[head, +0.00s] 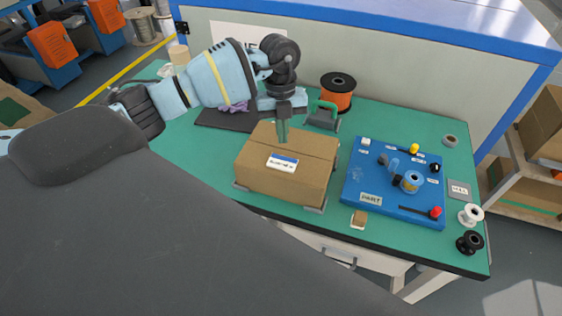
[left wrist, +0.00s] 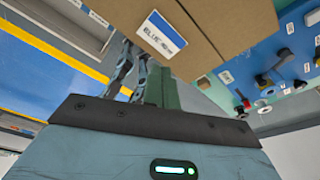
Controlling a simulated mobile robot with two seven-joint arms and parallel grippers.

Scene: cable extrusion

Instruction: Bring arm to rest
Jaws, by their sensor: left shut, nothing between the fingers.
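My left gripper (head: 283,138) is shut and empty, with its green fingers pointing down. In the head view the fingertips overlap the top of a closed cardboard box (head: 318,147); I cannot tell whether they touch it. The left arm reaches in from the left over the green workbench (head: 215,150). In the left wrist view the shut fingers (left wrist: 160,84) show beside the box (left wrist: 220,22) and its white label with a blue stripe (left wrist: 162,34). My right gripper is not in view.
A blue board (head: 352,190) with small parts lies right of the box. White (head: 471,215) and black (head: 469,242) spools sit at the right edge. A low partition (head: 400,65) closes the back.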

